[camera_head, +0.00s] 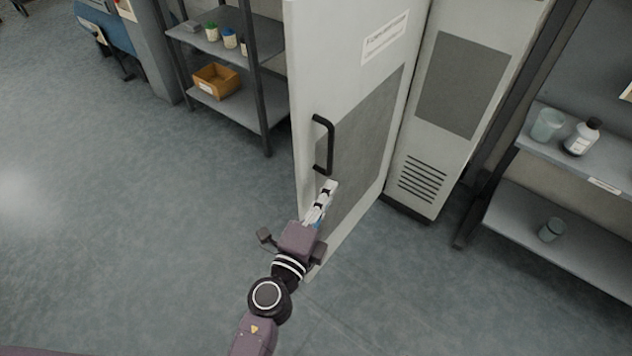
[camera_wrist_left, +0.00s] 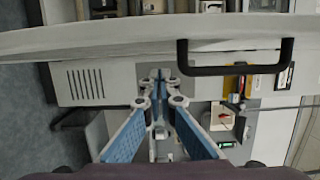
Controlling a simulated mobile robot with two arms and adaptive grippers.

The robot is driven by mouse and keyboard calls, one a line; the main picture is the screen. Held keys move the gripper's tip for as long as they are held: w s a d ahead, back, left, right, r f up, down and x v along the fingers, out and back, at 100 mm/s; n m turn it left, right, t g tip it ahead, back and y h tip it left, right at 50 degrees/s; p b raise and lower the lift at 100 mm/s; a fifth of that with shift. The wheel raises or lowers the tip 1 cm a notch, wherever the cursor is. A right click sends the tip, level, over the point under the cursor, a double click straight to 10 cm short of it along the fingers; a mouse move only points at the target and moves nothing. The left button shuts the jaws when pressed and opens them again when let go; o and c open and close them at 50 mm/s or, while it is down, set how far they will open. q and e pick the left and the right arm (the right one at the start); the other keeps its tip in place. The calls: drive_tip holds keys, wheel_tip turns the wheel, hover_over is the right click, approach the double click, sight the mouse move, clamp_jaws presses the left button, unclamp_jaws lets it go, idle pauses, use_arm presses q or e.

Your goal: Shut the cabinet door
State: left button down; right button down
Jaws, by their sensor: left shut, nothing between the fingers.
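The cabinet door (camera_head: 350,75) stands open, a tall pale panel with a dark grey area and a label, angled out from the cabinet (camera_head: 462,70). Its black bar handle (camera_head: 330,145) is near the door's left edge. The handle also shows in the left wrist view (camera_wrist_left: 235,69), right of the fingertips. My left gripper (camera_head: 328,187) is shut and empty, just below the handle in the head view. Its closed fingers (camera_wrist_left: 160,76) point toward the door in the wrist view. I cannot tell whether they touch the door. My right gripper is out of view.
A shelf rack with an orange bin (camera_head: 216,81) and small jars stands behind the door on the left. Another shelf (camera_head: 560,238) with a bottle (camera_head: 582,137) and beakers stands at the right. Open floor (camera_head: 130,220) lies left of the door.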

sight(315, 186)
use_arm(q)
drive_tip(key=shift+w+a+f, duration=0.1)
drive_tip(key=shift+w+a, duration=0.3)
drive_tip(key=shift+a, duration=0.3)
drive_tip(key=shift+w+a, duration=0.4)
drive_tip(key=shift+a, duration=0.25)
drive_tip(key=shift+w+a, duration=0.1)
